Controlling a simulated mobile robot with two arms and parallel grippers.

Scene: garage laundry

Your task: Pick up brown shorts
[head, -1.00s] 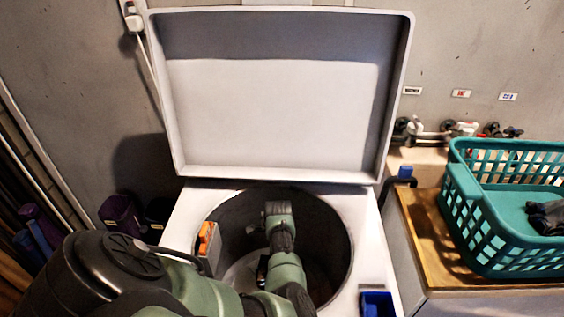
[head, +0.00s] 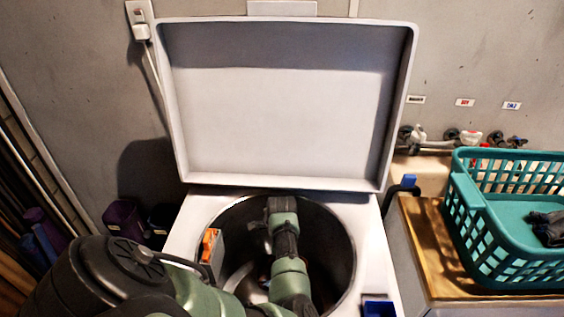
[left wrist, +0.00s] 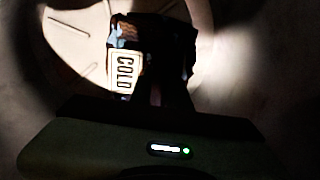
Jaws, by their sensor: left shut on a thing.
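My left arm reaches into the open top-loading washer's drum (head: 340,238). Its fingertips are hidden in the head view. In the left wrist view my left gripper (left wrist: 155,62) is shut on a dark bundle (left wrist: 175,42) with a brownish patch, a pale blue patch and a pale "COLD" print. The bundle is in deep shadow, so I cannot tell if it is the brown shorts. The pale ribbed drum floor (left wrist: 75,50) shows behind it. My right gripper is not in view.
The washer lid (head: 285,110) stands open behind the drum. An orange-and-grey box (head: 212,250) is at the drum's left rim, beside my arm. A blue box (head: 377,307) sits at front right. A teal basket (head: 480,235) with dark cloth stands on the wooden counter (head: 425,240).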

